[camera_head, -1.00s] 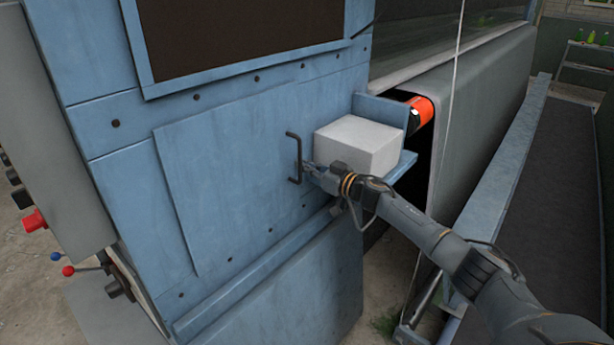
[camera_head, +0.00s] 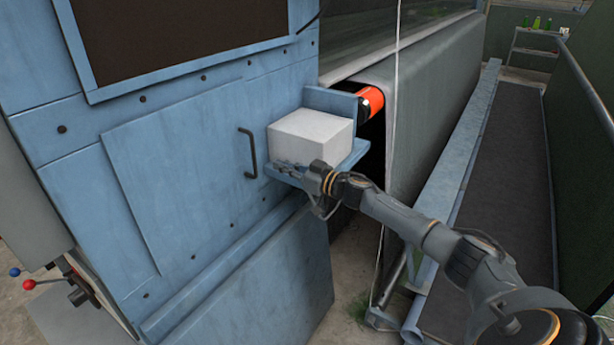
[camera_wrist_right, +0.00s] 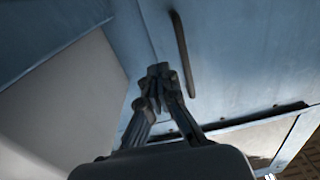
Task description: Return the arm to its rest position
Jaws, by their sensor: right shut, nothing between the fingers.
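My right arm reaches in from the lower right in the head view. Its gripper (camera_head: 287,167) is at the front edge of a small blue shelf (camera_head: 350,160), just below a white block (camera_head: 311,137). In the right wrist view the fingers (camera_wrist_right: 158,72) are together with nothing between them. A dark door handle (camera_head: 249,152) on the blue machine panel is left of the gripper and apart from it; the handle also shows in the wrist view (camera_wrist_right: 182,52). My left gripper is not in view.
The blue machine (camera_head: 180,180) fills the left side. An orange-red cylinder (camera_head: 369,102) sits behind the shelf beside a grey belt (camera_head: 435,110). A dark conveyor (camera_head: 505,200) runs along the right. Red and blue knobs (camera_head: 22,278) stick out at the lower left. Bottles stand on a far rack (camera_head: 535,38).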

